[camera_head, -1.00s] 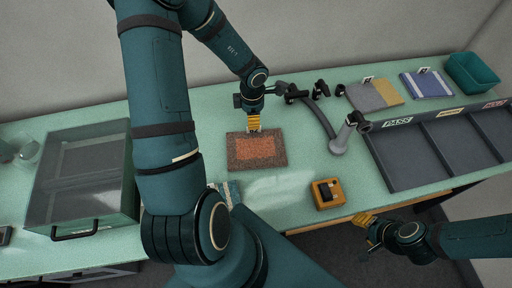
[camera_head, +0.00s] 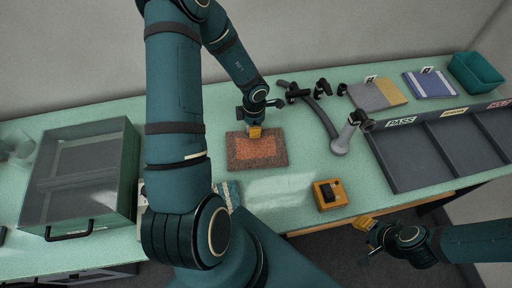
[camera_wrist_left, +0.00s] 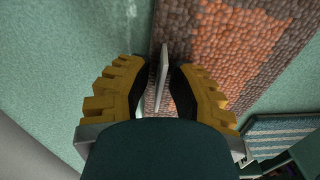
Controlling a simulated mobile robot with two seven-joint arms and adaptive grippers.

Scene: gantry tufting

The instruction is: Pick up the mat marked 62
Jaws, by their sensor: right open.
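A mat with an orange centre and a brown-grey border (camera_head: 262,155) lies flat on the green table in the head view. It also fills the upper right of the left wrist view (camera_wrist_left: 235,45). A thin pale tag (camera_wrist_left: 162,75) stands on edge at the mat's border; I cannot read any number on it. My left gripper (camera_head: 254,132) is at the mat's far edge. In the left wrist view its yellow fingers (camera_wrist_left: 160,90) are apart, one on each side of the tag, with gaps showing. My right gripper (camera_head: 368,222) is open and empty off the table's front edge.
A clear-lidded box (camera_head: 80,180) stands at the left. A yellow device (camera_head: 330,194) and a grey lamp-like stand (camera_head: 342,142) are right of the mat. Tagged grey-yellow (camera_head: 378,95) and blue (camera_head: 428,84) mats, a divided tray (camera_head: 408,160) and a teal bin (camera_head: 475,72) are further right.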

